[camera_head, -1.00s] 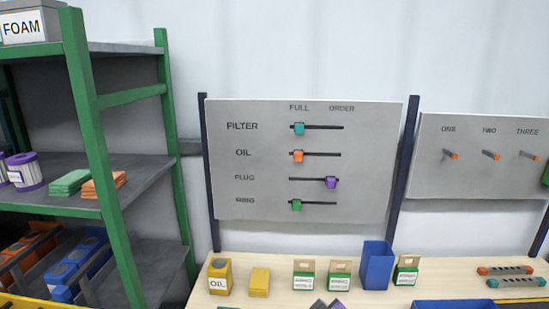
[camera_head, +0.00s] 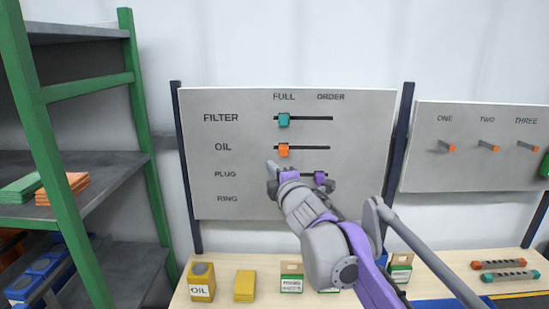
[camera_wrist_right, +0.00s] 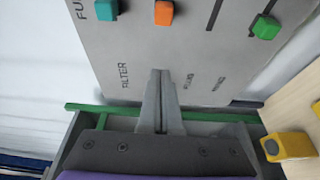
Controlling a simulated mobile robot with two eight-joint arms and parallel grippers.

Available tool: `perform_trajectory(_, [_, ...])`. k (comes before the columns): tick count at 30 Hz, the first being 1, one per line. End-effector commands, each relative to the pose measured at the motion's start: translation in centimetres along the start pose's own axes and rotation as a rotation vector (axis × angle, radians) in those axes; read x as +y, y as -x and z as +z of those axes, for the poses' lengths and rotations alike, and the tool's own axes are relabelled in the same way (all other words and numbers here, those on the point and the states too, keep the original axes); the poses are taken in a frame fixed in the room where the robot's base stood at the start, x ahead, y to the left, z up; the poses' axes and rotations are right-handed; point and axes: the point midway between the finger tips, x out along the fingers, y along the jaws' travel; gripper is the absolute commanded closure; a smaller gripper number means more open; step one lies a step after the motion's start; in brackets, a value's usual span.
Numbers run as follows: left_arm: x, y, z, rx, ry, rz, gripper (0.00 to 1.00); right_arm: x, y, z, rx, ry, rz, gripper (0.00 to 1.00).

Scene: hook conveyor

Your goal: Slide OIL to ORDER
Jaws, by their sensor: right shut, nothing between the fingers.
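The slider board (camera_head: 365,150) has FILTER, OIL, PLUG and RING rows under FULL and ORDER headings. The orange OIL slider (camera_head: 284,150) is at the left, FULL end of its track; it also shows in the right wrist view (camera_wrist_right: 164,13). My right gripper (camera_head: 272,167) is shut and empty, just below and left of the orange slider in the head view. In the wrist view its closed fingers (camera_wrist_right: 161,75) point toward that slider with a gap in the picture. My left gripper is not in view.
The teal FILTER slider (camera_head: 284,120) is at its FULL end. The purple PLUG slider (camera_head: 320,178) is toward ORDER, partly behind my gripper. The green RING slider (camera_wrist_right: 265,27) shows in the wrist view. Below stands a table (camera_head: 225,300) with boxes; a green shelf (camera_head: 45,150) is left.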

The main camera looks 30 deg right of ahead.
Motion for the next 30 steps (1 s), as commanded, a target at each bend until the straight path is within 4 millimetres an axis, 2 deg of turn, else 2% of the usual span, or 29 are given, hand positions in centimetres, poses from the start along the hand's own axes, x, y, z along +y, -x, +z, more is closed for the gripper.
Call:
perform_trajectory(5, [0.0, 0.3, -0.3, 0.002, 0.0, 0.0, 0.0, 0.1, -1.9, 0.0, 0.0, -0.002, 0.0, 1.0])
perform_trajectory(17, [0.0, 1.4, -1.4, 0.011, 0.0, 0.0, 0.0, 0.2, -9.9, 0.0, 0.0, -0.003, 0.0, 1.0])
perform_trajectory(24, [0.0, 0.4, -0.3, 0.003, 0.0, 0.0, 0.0, -0.2, -9.0, 2.6, -0.004, 0.0, -0.001, 1.0])
perform_trajectory(30, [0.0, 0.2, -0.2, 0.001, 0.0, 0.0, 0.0, -0.1, -8.6, 3.6, -0.001, -0.002, -0.001, 1.0])
